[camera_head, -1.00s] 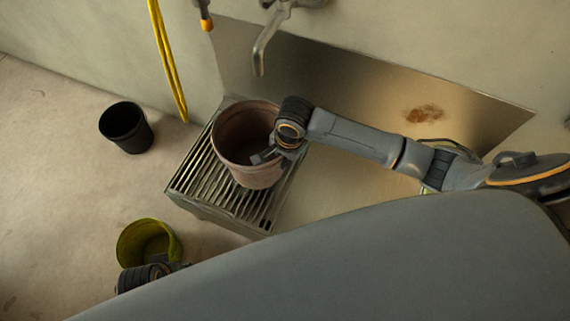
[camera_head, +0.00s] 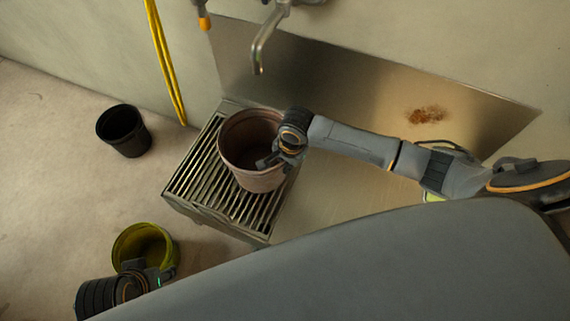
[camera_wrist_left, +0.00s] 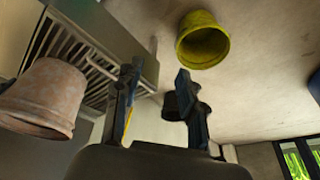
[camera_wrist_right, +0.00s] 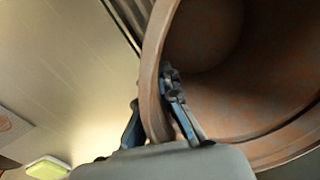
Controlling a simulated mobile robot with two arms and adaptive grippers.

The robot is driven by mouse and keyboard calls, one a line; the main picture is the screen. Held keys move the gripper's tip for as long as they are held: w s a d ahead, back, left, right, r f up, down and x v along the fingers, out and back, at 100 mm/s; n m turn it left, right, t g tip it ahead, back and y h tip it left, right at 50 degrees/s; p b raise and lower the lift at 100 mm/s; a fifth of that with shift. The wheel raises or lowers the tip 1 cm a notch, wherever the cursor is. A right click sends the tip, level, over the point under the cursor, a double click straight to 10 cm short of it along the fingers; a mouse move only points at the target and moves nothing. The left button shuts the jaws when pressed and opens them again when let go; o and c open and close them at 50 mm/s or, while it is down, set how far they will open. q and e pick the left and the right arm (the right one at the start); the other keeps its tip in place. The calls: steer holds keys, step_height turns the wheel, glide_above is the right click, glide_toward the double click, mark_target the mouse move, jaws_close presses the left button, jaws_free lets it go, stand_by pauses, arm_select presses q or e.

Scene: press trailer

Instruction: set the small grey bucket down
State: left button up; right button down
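The bucket in my right gripper looks pinkish brown (camera_head: 252,180), not clearly grey. It stands upright at the metal grate (camera_head: 215,180); I cannot tell if its base touches the slats. My right gripper (camera_head: 275,160) is shut on its rim, one finger inside and one outside, as the right wrist view (camera_wrist_right: 152,112) shows. The bucket also shows in the left wrist view (camera_wrist_left: 45,95). A small dark bucket (camera_head: 125,135) stands on the floor at left. My left gripper (camera_head: 150,270) is open and empty beside a yellow-green bucket (camera_head: 140,240); its fingers are apart in the left wrist view (camera_wrist_left: 155,95).
A faucet (camera_head: 262,45) hangs above the grate in front of a steel backsplash (camera_head: 350,85). A yellow hose (camera_head: 165,65) hangs on the wall. The floor (camera_head: 60,180) between the dark and yellow-green buckets is clear.

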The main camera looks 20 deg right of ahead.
steer(key=c, duration=2)
jaws_free()
arm_select(q)
steer(key=shift+f, duration=0.2)
arm_select(e)
steer(key=o, duration=0.5)
steer(key=shift+r, duration=0.1)
steer(key=shift+r, duration=0.35)
arm_select(q)
step_height(320, 180, down, 14)
steer(key=p, duration=0.4)
steer(key=shift+d+g, duration=0.15)
steer(key=shift+g, duration=0.25)
arm_select(e)
steer(key=shift+s+d+r, duration=0.15)
steer(key=shift+s+r, duration=0.1)
steer(key=shift+r, duration=1.6)
steer(key=shift+s+d+r, duration=0.15)
steer(key=shift+s+r, duration=0.05)
steer(key=shift+r, duration=1.65)
steer(key=shift+s+d+r, duration=0.15)
steer(key=shift+s+r, duration=0.1)
steer(key=shift+r, duration=1.6)
arm_select(q)
steer(key=shift+s+f, duration=0.1)
steer(key=shift+s, duration=0.05)
